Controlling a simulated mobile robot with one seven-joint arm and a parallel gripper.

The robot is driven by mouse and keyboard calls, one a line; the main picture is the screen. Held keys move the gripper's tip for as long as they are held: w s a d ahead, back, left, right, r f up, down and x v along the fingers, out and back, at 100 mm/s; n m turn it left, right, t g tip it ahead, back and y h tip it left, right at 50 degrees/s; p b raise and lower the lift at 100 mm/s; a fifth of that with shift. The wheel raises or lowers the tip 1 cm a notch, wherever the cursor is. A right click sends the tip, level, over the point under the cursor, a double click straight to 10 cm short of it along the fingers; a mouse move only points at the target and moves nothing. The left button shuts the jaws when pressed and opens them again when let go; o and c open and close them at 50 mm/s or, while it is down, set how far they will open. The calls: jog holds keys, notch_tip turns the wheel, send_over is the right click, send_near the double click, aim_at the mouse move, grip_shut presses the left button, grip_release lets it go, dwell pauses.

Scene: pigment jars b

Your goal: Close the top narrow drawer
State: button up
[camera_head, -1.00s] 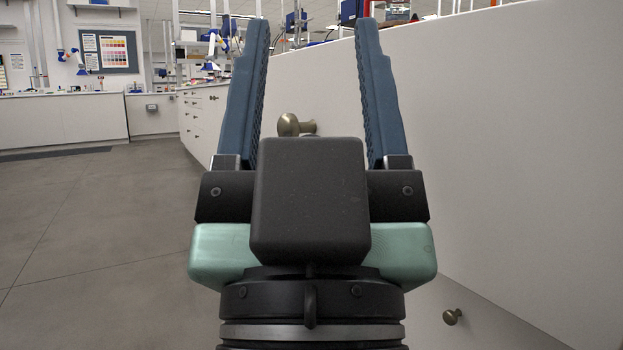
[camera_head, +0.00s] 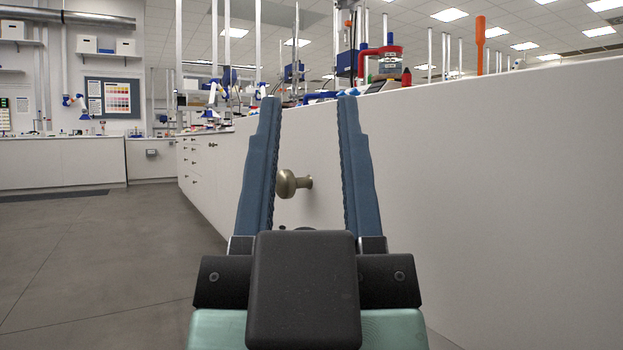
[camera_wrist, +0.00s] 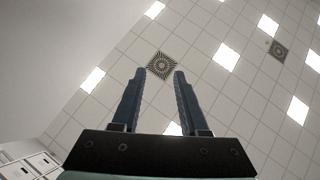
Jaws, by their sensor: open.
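My gripper (camera_head: 308,100) is open, with its two blue fingers apart and nothing between them. In the head view it points forward along a long white cabinet front (camera_head: 500,200). A brass knob (camera_head: 287,184) on a white front shows beyond and between the fingers. I cannot tell from this view whether that front is the top narrow drawer, or how far it stands out. The fingers do not visibly touch the knob. In the wrist view the gripper (camera_wrist: 156,72) shows against the ceiling, and no knob is in sight.
Farther drawers with dark knobs (camera_head: 196,165) line the white bench on the left. Bottles and a red-handled vessel (camera_head: 390,65) stand on the counter top. An orange tool (camera_head: 480,45) stands upright there. Open grey floor (camera_head: 90,260) lies to the left.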

aim_at(434, 172)
jog(key=w+g+h+p, duration=0.1)
jog(key=p, duration=0.2)
jog(key=w+g+h+p, duration=0.1)
jog(key=w+p, duration=0.1)
jog(key=p, duration=0.2)
jog(key=shift+w+f+n, duration=0.2)
jog(key=shift+n, duration=0.2)
grip_shut()
jog(key=s+a+f+n+g+h+p, duration=0.15)
jog(key=s+n+g+p, duration=0.4)
jog(key=p, duration=0.95)
jog(key=s+a+f+n+g+h+p, duration=0.1)
jog(key=s+f+n+g+p, duration=0.15)
jog(key=n+p, duration=0.9)
jog(key=w+d+m+p, duration=0.2)
jog(key=w+d+p, duration=0.3)
jog(key=w, duration=0.5)
jog(key=shift+w+d+f+m, duration=0.3)
jog(key=shift+d+m, duration=0.1)
jog(key=shift+d, duration=0.1)
